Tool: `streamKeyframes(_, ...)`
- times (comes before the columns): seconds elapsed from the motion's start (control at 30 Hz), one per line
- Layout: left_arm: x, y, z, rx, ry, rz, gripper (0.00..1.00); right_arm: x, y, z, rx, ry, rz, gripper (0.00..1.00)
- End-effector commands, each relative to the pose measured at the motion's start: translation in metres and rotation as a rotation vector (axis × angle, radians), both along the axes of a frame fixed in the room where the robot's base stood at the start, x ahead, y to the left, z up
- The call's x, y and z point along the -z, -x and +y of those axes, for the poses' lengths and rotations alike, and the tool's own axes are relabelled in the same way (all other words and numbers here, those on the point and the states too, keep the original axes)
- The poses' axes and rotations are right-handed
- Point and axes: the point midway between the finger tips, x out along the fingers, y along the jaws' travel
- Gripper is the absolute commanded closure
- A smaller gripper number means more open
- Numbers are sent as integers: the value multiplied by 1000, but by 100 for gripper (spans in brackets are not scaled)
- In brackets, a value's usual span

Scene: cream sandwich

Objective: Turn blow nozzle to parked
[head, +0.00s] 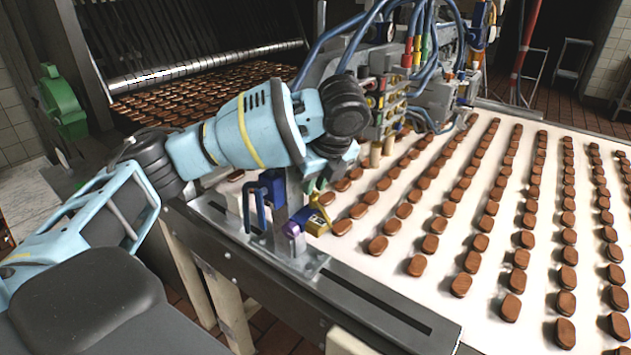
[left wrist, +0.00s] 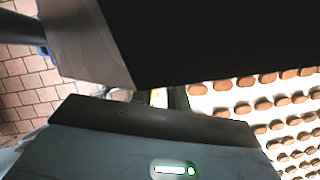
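A small fixture stands on a metal plate at the near left edge of the white conveyor. It carries a yellow part (head: 317,220), a purple part (head: 293,229) and a blue bracket (head: 257,203). The yellow and purple parts look like the blow nozzle, but I cannot tell for sure. My left gripper (head: 318,180) points down just above this fixture, largely hidden under its own wrist. I cannot tell whether its fingers touch anything. In the left wrist view, dark bodies fill the middle, with only a narrow yellowish and green strip between them. My right gripper is out of view.
The white conveyor (head: 385,290) carries rows of brown biscuits. A machine head with blue hoses and coloured fittings (head: 400,85) stands close behind my left wrist. A dark metal rail (head: 370,305) runs along the near edge. A green housing (head: 62,105) is at far left.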

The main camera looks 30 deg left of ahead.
Motion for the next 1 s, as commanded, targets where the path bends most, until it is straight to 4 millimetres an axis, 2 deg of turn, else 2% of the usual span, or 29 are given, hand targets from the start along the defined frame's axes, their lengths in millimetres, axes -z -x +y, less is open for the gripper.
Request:
streamKeyframes(0.27,1,0,0,-1,0,0,84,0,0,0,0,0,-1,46)
streamKeyframes(0.4,1,0,0,-1,0,0,100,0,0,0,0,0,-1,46)
streamKeyframes(0.77,0,-1,0,-24,0,-2,100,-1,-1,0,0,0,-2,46)
streamKeyframes(1.0,-1,-2,0,-141,-2,-2,100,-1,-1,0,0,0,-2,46)
